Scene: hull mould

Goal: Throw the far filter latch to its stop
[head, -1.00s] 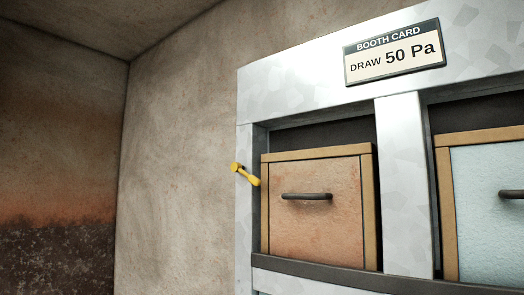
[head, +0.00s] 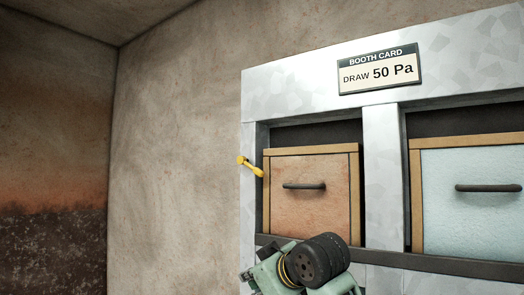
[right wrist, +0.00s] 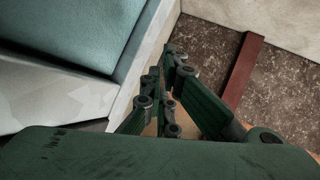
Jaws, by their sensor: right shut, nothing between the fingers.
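A yellow latch lever (head: 250,166) is on the left post of the pale metal filter frame (head: 383,170) in the head view. It slants down to the right, towards the left filter. That filter (head: 310,215) has an orange-brown face, a wooden rim and a dark handle. Part of my green arm with a black ridged joint shows below it, clear of the latch in the picture; its gripper is not visible there. In the right wrist view my right gripper (right wrist: 172,62) is shut and empty, apart from the latch, which is out of that view. My left gripper is not in view.
A pale blue filter (head: 465,215) with a dark handle sits in the right bay. A booth card (head: 380,70) reading "DRAW 50 Pa" is above the bays. The right wrist view shows a reddish-brown bar (right wrist: 243,75) over speckled brown ground. Bare wall lies left of the frame.

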